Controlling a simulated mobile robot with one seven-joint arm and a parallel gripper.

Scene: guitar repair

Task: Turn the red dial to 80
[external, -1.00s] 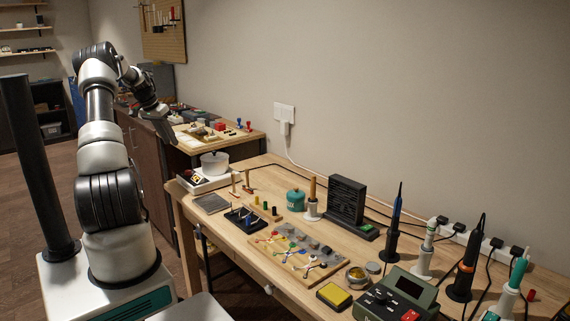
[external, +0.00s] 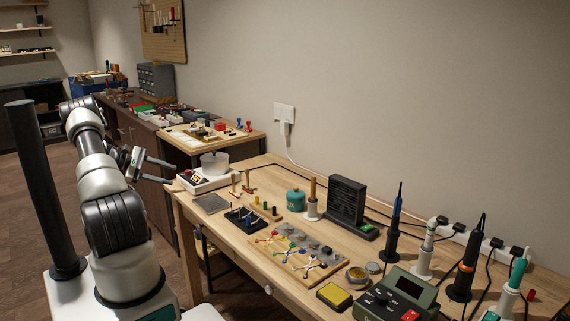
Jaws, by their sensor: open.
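A white heating unit (external: 208,184) with a pale pot (external: 214,163) on top stands at the left end of the workbench. Its front has a dark panel (external: 194,179) with small red and yellow parts; the red dial may be there, but it is too small to make out its setting. My gripper (external: 174,174) is open and empty, its two fingers apart and pointing right toward that panel. The fingertips are just left of the unit, and I cannot tell if they touch it.
A grey pad (external: 210,203), black tray (external: 244,221) and wiring board (external: 292,252) lie on the workbench (external: 192,216). A green station (external: 402,298) with red parts stands front right, near several soldering irons. A side table with parts stands behind the unit.

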